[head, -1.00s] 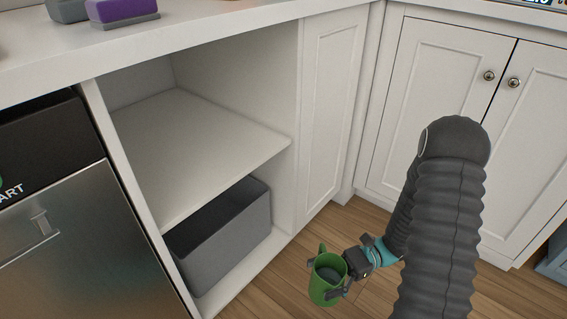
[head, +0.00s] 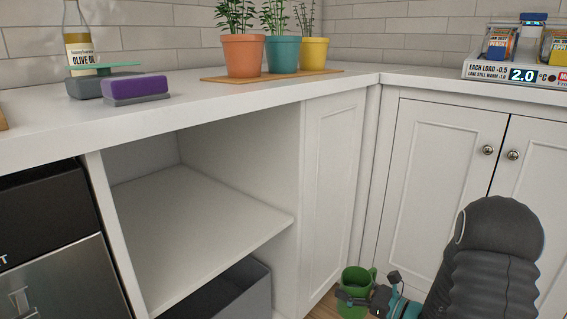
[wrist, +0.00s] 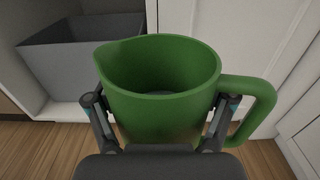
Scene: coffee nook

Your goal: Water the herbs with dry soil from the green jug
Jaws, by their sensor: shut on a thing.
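My gripper (head: 366,299) is shut on the green jug (head: 355,282), low in front of the cabinets. In the wrist view the jug (wrist: 165,75) stands upright between the two fingers, its spout to the left and its handle to the right. The inside bottom looks greyish; I cannot tell whether that is water. Three herb pots stand on the counter: an orange pot (head: 243,56), a teal pot (head: 283,55) and a yellow pot (head: 314,53), each with a green plant. Their soil is hidden behind the rims.
The pots stand on a wooden board (head: 213,79). A purple sponge (head: 136,88) and an olive oil bottle (head: 80,40) are at the counter's left. A display unit (head: 520,72) stands at the right. An open shelf (head: 200,225) and grey bin (head: 232,290) are below the counter.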

